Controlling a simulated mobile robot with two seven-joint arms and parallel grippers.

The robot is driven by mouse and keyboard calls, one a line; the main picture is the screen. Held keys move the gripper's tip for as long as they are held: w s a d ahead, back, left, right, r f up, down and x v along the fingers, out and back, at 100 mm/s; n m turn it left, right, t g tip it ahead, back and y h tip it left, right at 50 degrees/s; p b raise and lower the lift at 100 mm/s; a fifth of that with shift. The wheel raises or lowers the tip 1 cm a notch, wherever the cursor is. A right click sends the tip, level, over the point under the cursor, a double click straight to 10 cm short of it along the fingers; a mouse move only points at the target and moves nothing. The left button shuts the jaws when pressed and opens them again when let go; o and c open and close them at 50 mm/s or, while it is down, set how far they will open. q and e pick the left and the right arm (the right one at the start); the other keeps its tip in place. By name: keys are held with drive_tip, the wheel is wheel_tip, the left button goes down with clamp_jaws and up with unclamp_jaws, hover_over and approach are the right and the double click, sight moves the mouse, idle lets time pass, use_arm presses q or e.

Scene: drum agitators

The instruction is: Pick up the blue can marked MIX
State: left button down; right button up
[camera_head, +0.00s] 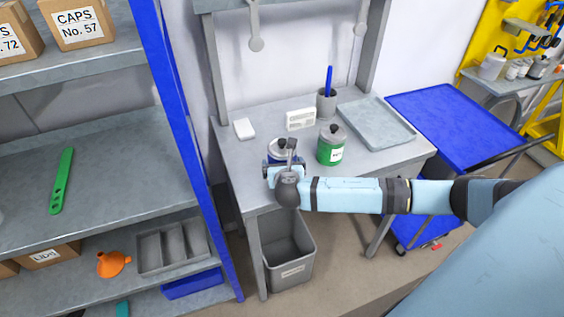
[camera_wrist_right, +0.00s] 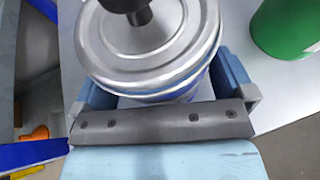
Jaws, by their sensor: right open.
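The blue can (camera_head: 283,148) stands on the grey bench near its front left, partly hidden behind my right gripper in the head view. In the right wrist view the can (camera_wrist_right: 150,45) shows its silver lid with a black knob, and a little blue below the rim. Its marking cannot be read. My right gripper (camera_head: 283,165) is open at the can. In the right wrist view its blue fingers (camera_wrist_right: 165,85) are on either side of the can; whether they touch it is not clear. My left gripper is not in view.
A green can (camera_head: 331,147) stands just right of the blue can, close to the gripper. Behind are a pen cup (camera_head: 326,102), a white card holder (camera_head: 300,119) and a grey tray (camera_head: 376,122). A grey bin (camera_head: 288,255) is below. A shelf with a blue post (camera_head: 180,110) is left.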

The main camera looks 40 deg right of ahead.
drive_tip(key=c, duration=0.9)
drive_tip(key=shift+c, duration=0.2)
drive_tip(key=shift+r, duration=0.1)
